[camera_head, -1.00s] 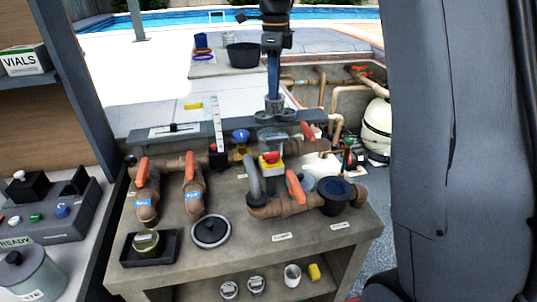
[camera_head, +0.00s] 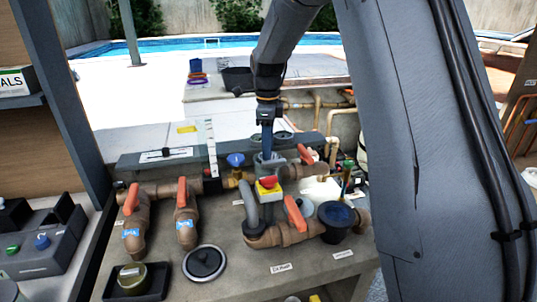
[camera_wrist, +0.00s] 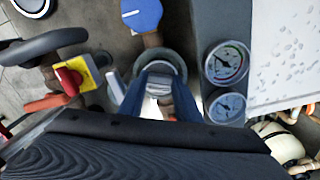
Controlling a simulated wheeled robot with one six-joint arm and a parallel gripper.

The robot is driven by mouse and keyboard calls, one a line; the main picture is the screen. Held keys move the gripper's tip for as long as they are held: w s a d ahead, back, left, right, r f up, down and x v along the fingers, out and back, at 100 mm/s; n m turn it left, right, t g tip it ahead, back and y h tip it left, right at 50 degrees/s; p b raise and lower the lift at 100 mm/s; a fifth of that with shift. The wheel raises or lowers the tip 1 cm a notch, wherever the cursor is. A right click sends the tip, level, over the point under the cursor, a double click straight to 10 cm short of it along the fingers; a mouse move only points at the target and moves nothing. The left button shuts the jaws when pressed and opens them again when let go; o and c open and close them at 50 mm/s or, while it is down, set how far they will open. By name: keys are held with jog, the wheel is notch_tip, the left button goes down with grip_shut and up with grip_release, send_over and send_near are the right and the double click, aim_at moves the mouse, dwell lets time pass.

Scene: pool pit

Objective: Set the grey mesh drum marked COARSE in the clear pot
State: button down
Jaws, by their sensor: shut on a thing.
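My gripper (camera_head: 267,157) points down behind the red-and-yellow knob. In the wrist view its blue fingers (camera_wrist: 160,95) are shut on a grey block-like top, apparently of the grey drum (camera_wrist: 160,78). Its mesh and COARSE mark cannot be read. A round grey rim (camera_wrist: 178,60) surrounds that top, apparently the pot's mouth. In the head view a grey translucent-looking cylinder, apparently the clear pot (camera_head: 259,168), stands around the fingertips, partly hidden by the knob. I cannot tell how deep the drum sits in it.
The red-and-yellow knob (camera_head: 267,183), orange valve handles (camera_head: 295,214) and a blue knob (camera_head: 236,160) crowd close by. Two gauges (camera_wrist: 226,62) sit right of the gripper. A round black lid (camera_head: 205,263), a dark pot (camera_head: 338,222) and a black tray (camera_head: 112,288) occupy the bench front.

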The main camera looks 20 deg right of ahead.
jog(key=shift+f+p, duration=0.4)
jog(key=shift+f, duration=1.1)
jog(key=shift+f, duration=0.15)
jog(key=c, duration=1.6)
grip_release()
notch_tip(320, 180, up, 12)
jog(key=b, duration=0.3)
jog(key=shift+r+b, duration=0.2)
jog(key=shift+b, duration=0.2)
